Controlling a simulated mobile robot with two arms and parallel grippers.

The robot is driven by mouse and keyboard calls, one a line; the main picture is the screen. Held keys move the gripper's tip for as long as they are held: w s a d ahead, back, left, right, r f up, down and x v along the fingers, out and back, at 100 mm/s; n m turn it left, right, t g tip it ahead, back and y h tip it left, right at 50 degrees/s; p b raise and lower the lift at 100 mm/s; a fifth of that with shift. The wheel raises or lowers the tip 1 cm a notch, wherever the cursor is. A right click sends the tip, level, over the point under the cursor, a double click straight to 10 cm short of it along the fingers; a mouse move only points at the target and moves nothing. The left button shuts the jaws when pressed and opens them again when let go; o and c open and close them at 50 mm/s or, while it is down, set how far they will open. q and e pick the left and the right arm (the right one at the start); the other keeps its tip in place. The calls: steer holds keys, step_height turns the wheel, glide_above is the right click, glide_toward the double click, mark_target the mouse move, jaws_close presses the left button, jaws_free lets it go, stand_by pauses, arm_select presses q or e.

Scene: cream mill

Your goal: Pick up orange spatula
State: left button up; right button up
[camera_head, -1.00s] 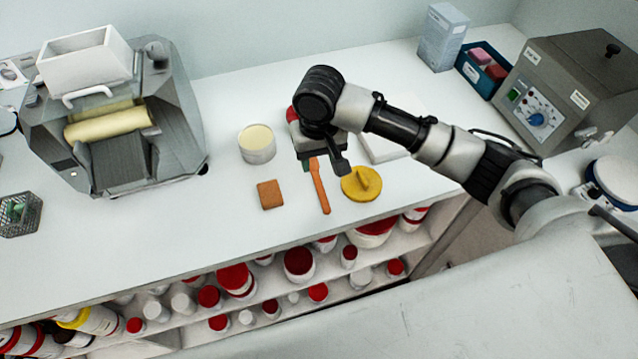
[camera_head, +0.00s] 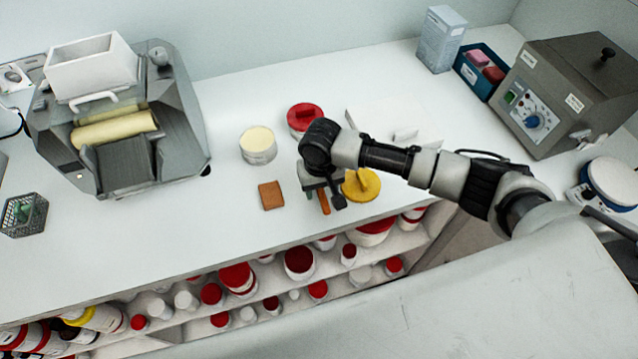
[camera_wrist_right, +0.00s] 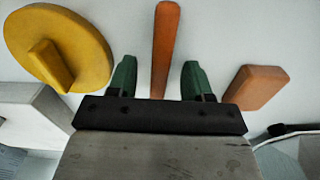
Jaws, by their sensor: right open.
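The orange spatula (camera_head: 324,202) lies on the white counter, mostly hidden under my right gripper in the head view. Its orange handle also shows in the right wrist view (camera_wrist_right: 165,45), running between the two green fingers. My right gripper (camera_head: 322,193) is open above the spatula, and in the right wrist view (camera_wrist_right: 155,80) its fingers stand on either side of the handle, apart from it. The spatula's other end is hidden behind the gripper. My left gripper is not in view.
A yellow round lid with a handle (camera_head: 361,185) lies close right of the spatula. A brown block (camera_head: 271,195) lies left. An open cream jar (camera_head: 258,146) and a red-lidded jar (camera_head: 304,118) stand behind. The counter's front edge is near, above shelves of bottles.

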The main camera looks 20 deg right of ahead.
jaws_close()
steer(key=shift+r, duration=0.15)
